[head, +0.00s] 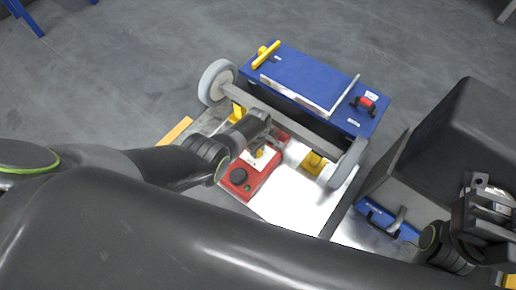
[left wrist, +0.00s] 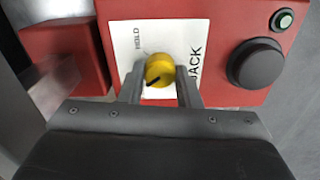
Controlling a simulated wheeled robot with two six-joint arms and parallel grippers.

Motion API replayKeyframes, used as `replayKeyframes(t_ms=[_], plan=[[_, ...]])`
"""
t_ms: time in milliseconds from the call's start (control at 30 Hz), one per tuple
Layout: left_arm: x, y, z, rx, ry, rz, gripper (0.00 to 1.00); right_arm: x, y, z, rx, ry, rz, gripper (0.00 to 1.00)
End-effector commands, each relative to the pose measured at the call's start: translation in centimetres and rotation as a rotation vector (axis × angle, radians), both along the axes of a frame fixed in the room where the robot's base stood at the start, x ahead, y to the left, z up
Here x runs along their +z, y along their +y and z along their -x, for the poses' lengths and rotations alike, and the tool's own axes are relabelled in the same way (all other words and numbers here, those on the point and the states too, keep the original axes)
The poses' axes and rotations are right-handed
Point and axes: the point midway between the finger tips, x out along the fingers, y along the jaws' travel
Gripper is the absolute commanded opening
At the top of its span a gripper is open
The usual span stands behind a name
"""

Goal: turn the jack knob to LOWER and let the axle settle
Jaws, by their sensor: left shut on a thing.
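The red jack box (head: 262,180) stands on a bright floor patch beside the axle. In the left wrist view its white plate (left wrist: 124,45) reads HOLD and JACK. The yellow knob (left wrist: 159,69) sits between the two fingers of my left gripper (left wrist: 161,88), which is shut on it. A dark mark on the knob points toward the lower left of that view; no LOWER label is visible. In the head view my left gripper (head: 258,143) reaches over the box. The grey axle (head: 285,121) has a wheel at each end, near yellow supports (head: 314,163). My right gripper (head: 488,200) is at the right edge; its jaw state is unclear.
A blue chassis panel (head: 290,70) with a yellow handle (head: 265,54) lies behind the axle. The box also bears a large black button (left wrist: 257,64) and a small green one (left wrist: 283,20). A dark bin (head: 455,130) stands at right.

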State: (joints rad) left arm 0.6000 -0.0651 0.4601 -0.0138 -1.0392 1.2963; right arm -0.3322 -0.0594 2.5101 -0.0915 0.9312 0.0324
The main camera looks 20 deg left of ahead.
Motion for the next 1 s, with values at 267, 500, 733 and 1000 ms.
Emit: replayKeyframes(t_ms=[267, 500, 733, 1000], plan=[[0.06, 0.12, -0.14, 0.101, -0.003, -0.002, 0.07, 0.12, -0.02, 0.01, 0.002, -0.001, -0.001, 0.0], [0.05, 0.13, -0.14, 0.126, -0.004, -0.001, 0.07, 0.16, -0.02, 0.01, 0.002, -0.003, -0.003, 0.0], [0.05, 0.14, -0.15, 0.127, -0.004, -0.002, 0.07, 0.17, -0.03, 0.01, 0.001, -0.004, -0.005, 0.0], [0.03, 0.11, -0.1, 0.125, -0.003, -0.002, 0.52, 0.17, -0.03, 0.01, 0.001, -0.005, -0.006, 0.0]])
